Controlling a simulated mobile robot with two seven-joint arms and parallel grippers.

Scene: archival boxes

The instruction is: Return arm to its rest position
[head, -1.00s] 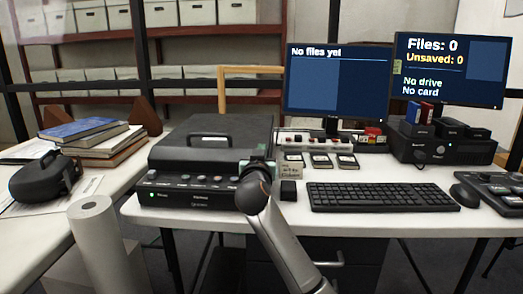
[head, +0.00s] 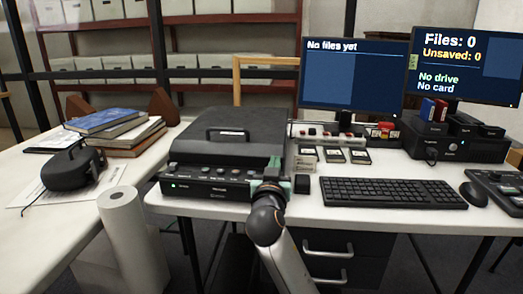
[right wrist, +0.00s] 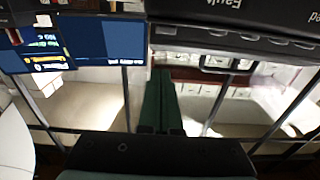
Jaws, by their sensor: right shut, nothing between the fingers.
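My right gripper (head: 272,187) is in front of the right front corner of the black scanner (head: 215,188), near the table's front edge. In the right wrist view its two dark green fingers (right wrist: 160,100) lie together with nothing between them. The wrist picture is turned over, with the scanner's button panel (right wrist: 235,38) at the top right and the monitors (right wrist: 100,42) at the left. In the head view my right arm reaches up from the bottom. My left gripper is in neither view.
A keyboard (head: 392,192), mouse (head: 473,194) and several small cartridges (head: 333,155) lie right of the scanner. A white roll (head: 127,228) stands before the left table, which holds books (head: 120,133) and a black headset (head: 73,167). Drawers (head: 345,258) are under the desk.

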